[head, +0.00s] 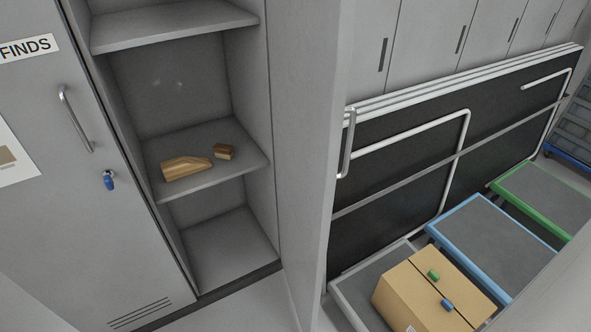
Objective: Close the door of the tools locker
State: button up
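An open grey locker with shelves (170,31) stands left of centre in the head view. Its door (308,130) is swung wide open at the right side of the opening, with its inner face towards the left. The door's bar handle (348,143) sticks out past its free edge on the far side. No tools label is visible on this locker or door. A wooden tool (186,168) and a small wooden block-like thing (224,152) lie on the middle shelf. My gripper is not in view.
The shut locker marked FINDS (45,150) is at left, with a handle and blue padlock (109,180). Right of the door are folded dark tables (400,210), a cardboard box (425,290) on a grey-topped dolly, and blue (490,240) and green dollies (550,195).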

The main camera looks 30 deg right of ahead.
aim_at(309, 42)
jog(key=k+j, duration=0.2)
jog(key=k, duration=0.15)
jog(key=k+j, duration=0.2)
jog(key=k, duration=0.2)
jog(key=k+l, duration=0.5)
jog(key=k, duration=0.15)
jog(key=k+l, duration=0.1)
jog(key=l, duration=0.2)
jog(key=k+l, duration=0.15)
jog(key=l, duration=0.15)
jog(key=k+l, duration=0.1)
jog(key=l, duration=0.9)
jog(key=i+j, duration=0.15)
jog(key=i, duration=0.45)
